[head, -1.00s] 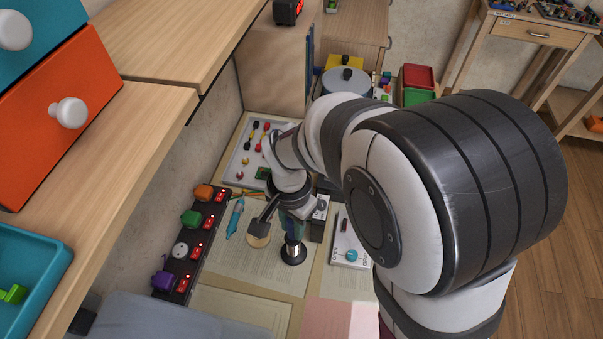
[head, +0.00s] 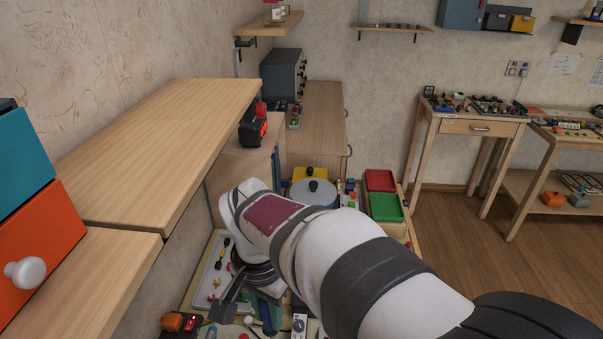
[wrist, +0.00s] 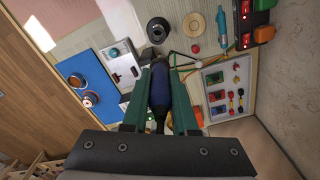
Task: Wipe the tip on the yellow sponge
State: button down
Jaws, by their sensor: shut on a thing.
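My gripper (wrist: 162,72) shows in the wrist view, its two green fingers shut on a dark blue handled tool (wrist: 161,88). The tool's tip cannot be made out. In the head view my arm and gripper (head: 266,308) hang over the near work surface, partly cut by the bottom edge. A dark round stand (wrist: 158,30) with an open top is beyond the fingers, apart from the tool. I cannot make out a yellow sponge for certain; a yellow thing (head: 310,173) shows at the back, behind a grey lidded pot (head: 312,192).
A pale round disc (wrist: 195,25) and a red ball (wrist: 196,48) lie near the stand. Red (head: 380,180) and green (head: 386,207) bins stand at the back.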

jog(key=w+d+r+t+h, duration=0.1)
jog(key=w+d, duration=0.3)
jog(key=w, duration=1.1)
jog(key=shift+t, duration=0.3)
jog(key=shift+w+d+f, duration=0.1)
jog(key=shift+d+f, duration=0.05)
jog(key=shift+f, duration=1.05)
jog(key=shift+d+f, duration=0.15)
jog(key=shift+f, duration=1)
jog(key=shift+f, duration=0.6)
jog(key=shift+w, duration=0.15)
jog(key=shift+w, duration=0.3)
dwell(0.8)
